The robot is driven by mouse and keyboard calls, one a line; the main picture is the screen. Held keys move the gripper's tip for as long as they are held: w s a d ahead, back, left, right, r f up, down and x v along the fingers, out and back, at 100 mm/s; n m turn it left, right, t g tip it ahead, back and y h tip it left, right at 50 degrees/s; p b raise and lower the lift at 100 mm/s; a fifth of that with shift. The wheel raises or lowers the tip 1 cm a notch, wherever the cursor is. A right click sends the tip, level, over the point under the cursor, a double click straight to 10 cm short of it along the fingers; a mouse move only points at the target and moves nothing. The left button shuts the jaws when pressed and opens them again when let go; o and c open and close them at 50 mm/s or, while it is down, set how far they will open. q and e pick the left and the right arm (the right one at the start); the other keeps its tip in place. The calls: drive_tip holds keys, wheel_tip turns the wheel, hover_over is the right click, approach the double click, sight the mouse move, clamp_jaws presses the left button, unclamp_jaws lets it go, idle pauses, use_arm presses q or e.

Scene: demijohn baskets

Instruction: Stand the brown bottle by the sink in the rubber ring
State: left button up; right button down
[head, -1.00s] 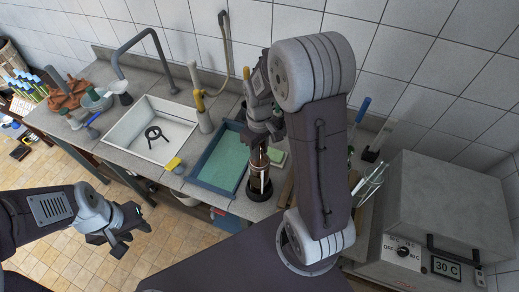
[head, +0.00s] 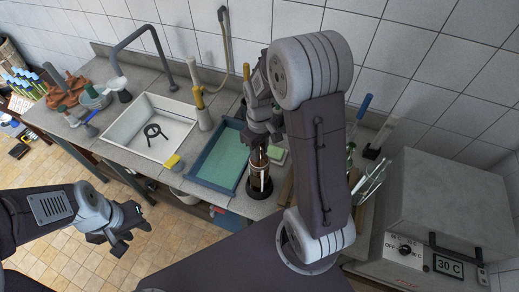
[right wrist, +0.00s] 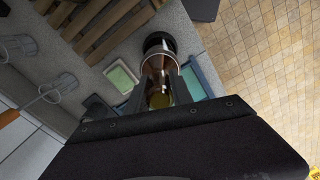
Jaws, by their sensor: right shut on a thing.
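The brown bottle (head: 258,175) stands upright at the counter's front edge, just right of the blue tray. My right gripper (head: 262,140) is above it and shut on its upper part. The right wrist view shows the brown bottle (right wrist: 157,75) between the fingers (right wrist: 158,98), with its far end at the black rubber ring (right wrist: 159,42). In the head view the ring (head: 259,191) shows around the bottle's foot; whether the foot rests fully down inside is hard to tell. My left gripper (head: 131,236) is empty, its fingers apart, over the floor at left.
The white sink (head: 173,153) holds a dark tripod-like stand (head: 155,131). The blue tray (head: 196,171) and a green-white sponge-like block (head: 277,154) are beside the bottle. A grey heater box (head: 440,200) stands at right. A wooden rack (right wrist: 105,30) is near the ring.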

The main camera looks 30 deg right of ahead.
drive_tip(key=shift+f, duration=0.25)
drive_tip(key=c, duration=1.1)
unclamp_jaws()
drive_tip(key=shift+o, duration=0.2)
wheel_tip(320, 180, up, 9)
drive_tip(key=b, duration=0.1)
drive_tip(key=shift+b, duration=0.3)
